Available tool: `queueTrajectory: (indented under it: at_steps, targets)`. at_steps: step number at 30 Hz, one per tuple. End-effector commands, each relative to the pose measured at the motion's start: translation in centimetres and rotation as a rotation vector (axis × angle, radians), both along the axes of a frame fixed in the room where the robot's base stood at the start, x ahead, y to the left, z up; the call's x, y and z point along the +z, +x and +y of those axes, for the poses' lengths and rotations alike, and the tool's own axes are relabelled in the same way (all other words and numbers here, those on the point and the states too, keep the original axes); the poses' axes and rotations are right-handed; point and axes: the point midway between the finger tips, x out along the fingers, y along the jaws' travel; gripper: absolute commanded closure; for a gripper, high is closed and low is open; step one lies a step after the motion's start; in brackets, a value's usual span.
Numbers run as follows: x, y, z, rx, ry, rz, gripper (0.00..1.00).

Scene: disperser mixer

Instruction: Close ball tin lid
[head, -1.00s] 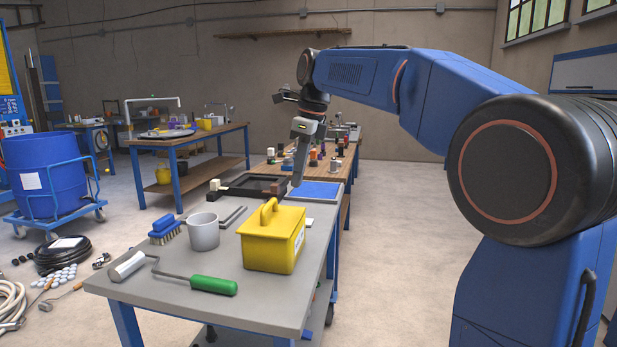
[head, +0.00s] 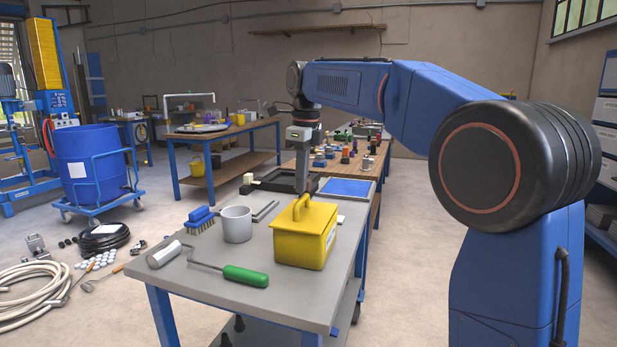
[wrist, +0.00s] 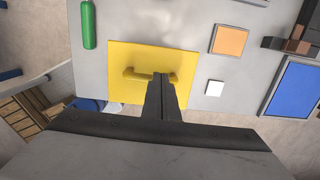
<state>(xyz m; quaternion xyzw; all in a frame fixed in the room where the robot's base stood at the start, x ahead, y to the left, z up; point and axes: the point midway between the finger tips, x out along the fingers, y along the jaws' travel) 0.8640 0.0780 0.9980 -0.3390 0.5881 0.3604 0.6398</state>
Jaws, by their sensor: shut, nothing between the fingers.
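A yellow box (head: 308,238) with a raised yellow handle (head: 302,207) on top stands on the grey table; it looks most like the tin. Its top looks covered, but I cannot tell whether a lid sits fully shut. In the wrist view the yellow top (wrist: 120,58) lies beyond my fingers, which overlap its handle in the picture. My gripper (head: 301,188) points down, shut and empty, and appears behind the box in the head view. It also shows in the wrist view (wrist: 160,76). Contact with the handle cannot be told.
A grey cup (head: 236,228), blue brush (head: 199,216) and green-handled roller (head: 245,275) lie left of the box. A dark tray (head: 270,178) and blue panel (head: 347,188) are behind. The wrist view shows an orange square (wrist: 230,41) and white square (wrist: 215,88).

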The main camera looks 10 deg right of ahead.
Motion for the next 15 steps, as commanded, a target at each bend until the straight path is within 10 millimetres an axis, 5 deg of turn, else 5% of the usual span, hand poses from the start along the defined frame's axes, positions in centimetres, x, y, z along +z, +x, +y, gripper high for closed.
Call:
queueTrajectory:
  at_steps: [15]
  targets:
    - [-1.02,0.47,0.85,0.001,0.000,0.000,1.00]
